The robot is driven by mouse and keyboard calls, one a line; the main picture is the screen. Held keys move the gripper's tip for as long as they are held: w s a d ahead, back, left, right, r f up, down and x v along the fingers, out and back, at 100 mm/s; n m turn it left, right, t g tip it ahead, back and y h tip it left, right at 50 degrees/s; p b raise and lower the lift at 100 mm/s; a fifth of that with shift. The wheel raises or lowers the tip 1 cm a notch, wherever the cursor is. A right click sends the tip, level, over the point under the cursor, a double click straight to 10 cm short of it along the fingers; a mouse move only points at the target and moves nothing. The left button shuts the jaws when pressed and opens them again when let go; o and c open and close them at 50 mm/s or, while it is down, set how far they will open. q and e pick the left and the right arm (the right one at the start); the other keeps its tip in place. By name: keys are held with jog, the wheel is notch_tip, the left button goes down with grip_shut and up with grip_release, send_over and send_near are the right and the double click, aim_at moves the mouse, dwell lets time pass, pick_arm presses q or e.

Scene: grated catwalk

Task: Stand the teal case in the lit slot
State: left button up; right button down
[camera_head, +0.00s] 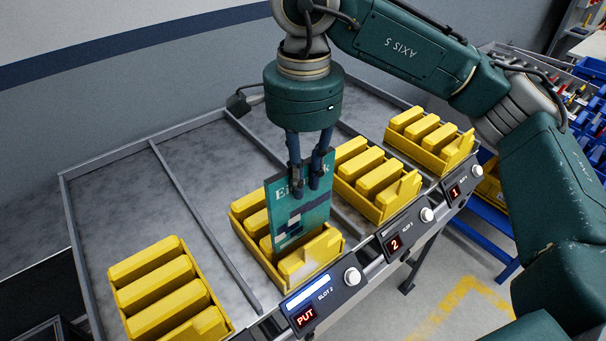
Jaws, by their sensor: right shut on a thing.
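The teal case (301,212) has white lettering and dark blocks on its face and is held upright. My right gripper (304,180) is shut on its top part, one dark finger on each side in view. The case's lower end overlaps the yellow bin (252,247) in the middle. I cannot tell whether it is inside the bin or just above it. In front of this bin, a panel has a lit white-blue bar (307,291) and a red PUT display (305,317). My left gripper is not in view.
Yellow bins with yellow blocks stand at the lower left (163,287), to the right (378,183) and far right (432,140). Two panels show red 2 (395,244) and 1 (455,192).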

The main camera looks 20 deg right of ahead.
jog(key=shift+f+b, duration=3.85)
jog(key=shift+f, duration=0.4)
jog(key=c, duration=1.6)
grip_release()
jog(key=shift+o, duration=0.7)
jog(key=o, duration=0.3)
jog(key=shift+r, duration=0.1)
